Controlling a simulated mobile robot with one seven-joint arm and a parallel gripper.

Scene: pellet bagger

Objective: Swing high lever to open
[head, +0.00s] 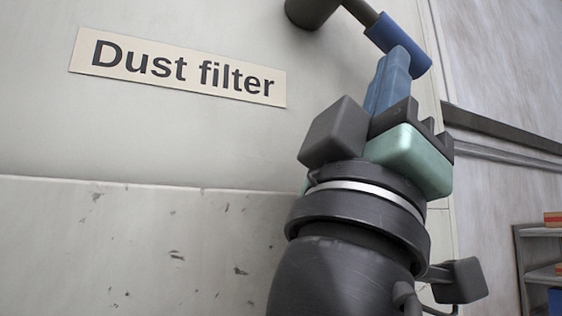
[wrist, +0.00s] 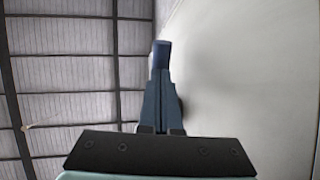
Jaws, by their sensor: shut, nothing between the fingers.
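The lever sits at the top of the head view, on the pale panel labelled "Dust filter". It has a dark round hub (head: 310,9), a short dark rod and a blue cylindrical handle (head: 400,44) that slopes down to the right. My gripper (head: 397,58) points up with its blue fingers together and empty. The fingertips are right at the underside of the handle; I cannot tell whether they touch. In the wrist view the shut fingers (wrist: 160,85) point at the dark blue handle end (wrist: 162,48), and the hub is mostly hidden.
The "Dust filter" label (head: 178,67) is flat on the panel (head: 130,235) left of my arm. A shelf (head: 540,240) with boxes stands at the lower right. A dark rail (head: 505,129) runs along the wall. In the wrist view open space under the roof lies left.

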